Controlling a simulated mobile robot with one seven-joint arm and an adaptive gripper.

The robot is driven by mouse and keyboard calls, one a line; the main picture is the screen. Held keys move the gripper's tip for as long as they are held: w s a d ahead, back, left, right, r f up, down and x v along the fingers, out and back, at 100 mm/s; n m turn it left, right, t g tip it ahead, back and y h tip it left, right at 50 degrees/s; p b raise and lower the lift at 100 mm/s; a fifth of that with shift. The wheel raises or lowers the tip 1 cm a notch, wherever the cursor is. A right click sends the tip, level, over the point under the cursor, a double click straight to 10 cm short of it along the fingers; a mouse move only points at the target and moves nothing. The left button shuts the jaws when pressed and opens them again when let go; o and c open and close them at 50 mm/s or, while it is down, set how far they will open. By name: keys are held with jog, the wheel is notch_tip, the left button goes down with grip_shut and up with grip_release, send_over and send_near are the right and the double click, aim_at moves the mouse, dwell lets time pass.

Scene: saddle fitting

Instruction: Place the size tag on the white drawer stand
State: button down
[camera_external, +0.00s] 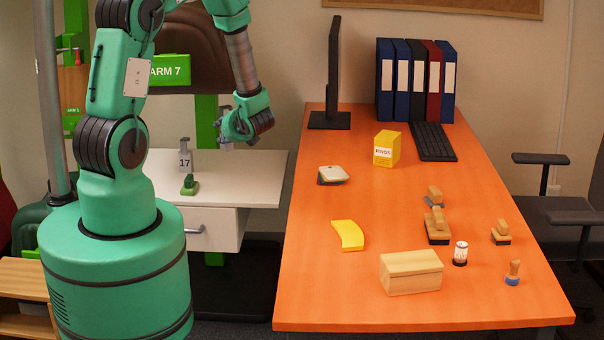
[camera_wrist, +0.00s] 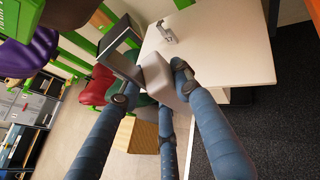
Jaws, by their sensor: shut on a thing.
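My gripper (camera_external: 228,138) is above the right back part of the white drawer stand (camera_external: 250,180), apart from its top. In the wrist view my gripper (camera_wrist: 160,88) has its fingers closed around a pale grey block (camera_wrist: 158,75); no number can be read on it. A grey tag marked 17 (camera_external: 185,161) stands upright on the left part of the stand. A small grey piece, seemingly this tag (camera_wrist: 167,33), shows on the white stand top (camera_wrist: 225,50) in the wrist view.
A small green object (camera_external: 189,185) sits in front of the 17 tag. The stand top's right part is clear. An orange desk (camera_external: 310,285) to the right holds a yellow box (camera_external: 387,148), several stamps and a wooden box (camera_external: 411,272). A brown saddle hangs behind my arm.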

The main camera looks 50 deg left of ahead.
jog(key=s+a+n+g, duration=0.3)
jog(key=s+a, duration=1.4)
jog(key=a, duration=0.5)
notch_tip(320, 180, down, 20)
jog(key=shift+w+d+y, duration=0.3)
jog(key=shift+d, duration=0.1)
jog(key=shift+r+b, duration=0.15)
jog(key=shift+b, duration=0.15)
jog(key=b, duration=0.3)
send_over(159, 194)
jog(key=shift+s+d+f, duration=0.15)
jog(key=shift+f, duration=0.6)
jog(key=shift+f+b, duration=0.5)
jog(key=shift+f, duration=1.25)
